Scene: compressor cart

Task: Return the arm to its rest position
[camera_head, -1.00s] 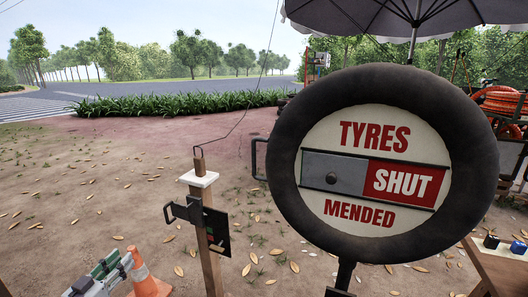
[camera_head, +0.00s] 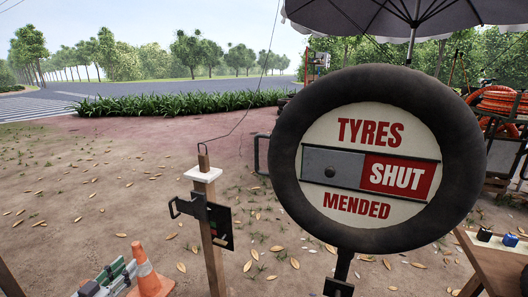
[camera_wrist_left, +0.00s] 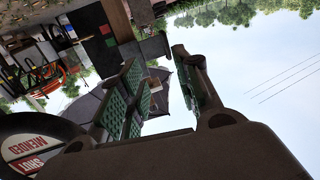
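My left gripper (camera_head: 112,276) shows at the bottom left corner of the head view, low and beside an orange traffic cone (camera_head: 149,277). In the left wrist view its two fingers (camera_wrist_left: 160,68) with green pads stand apart, with background and sky visible between them. It is open and empty. The round tyre sign (camera_head: 377,160) reads TYRES SHUT MENDED, with a grey slider panel left of the red SHUT field. The sign also shows at the lower left of the wrist view (camera_wrist_left: 30,148). My gripper is well away from the sign. My right gripper is not in view.
A wooden post (camera_head: 211,245) with a white cap and a dark bracket stands between my gripper and the sign. An orange hose (camera_head: 497,103) hangs behind the sign. Open dirt ground lies at left.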

